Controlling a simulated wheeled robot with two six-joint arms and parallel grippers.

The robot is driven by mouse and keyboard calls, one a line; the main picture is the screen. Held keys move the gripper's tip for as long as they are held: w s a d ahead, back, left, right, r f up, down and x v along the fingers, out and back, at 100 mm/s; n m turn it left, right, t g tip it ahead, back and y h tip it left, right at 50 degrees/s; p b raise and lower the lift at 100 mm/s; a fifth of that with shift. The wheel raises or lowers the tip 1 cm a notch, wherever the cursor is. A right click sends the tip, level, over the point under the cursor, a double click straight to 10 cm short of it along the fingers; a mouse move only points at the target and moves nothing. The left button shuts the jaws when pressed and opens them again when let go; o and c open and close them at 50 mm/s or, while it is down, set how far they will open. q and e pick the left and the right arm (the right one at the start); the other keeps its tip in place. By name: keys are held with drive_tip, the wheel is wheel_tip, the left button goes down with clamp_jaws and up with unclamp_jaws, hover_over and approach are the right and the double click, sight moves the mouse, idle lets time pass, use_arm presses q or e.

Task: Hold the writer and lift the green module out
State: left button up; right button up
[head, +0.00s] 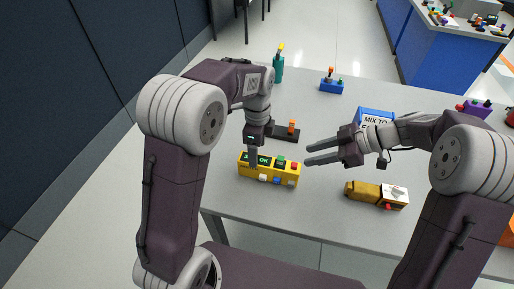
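A black base with an orange knob (291,128) stands behind the writer. A yellow-brown bottle-like object (367,193) lies to the right. A blue "MIX TO" box (374,115) is behind my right arm. A blue block (331,86) and a teal bottle (278,68) stand farther back.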

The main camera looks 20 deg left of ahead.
use_arm(q)
wheel_tip(320, 180, down, 9)
drive_tip(key=shift+r, duration=0.1)
drive_tip(key=shift+c, duration=0.3)
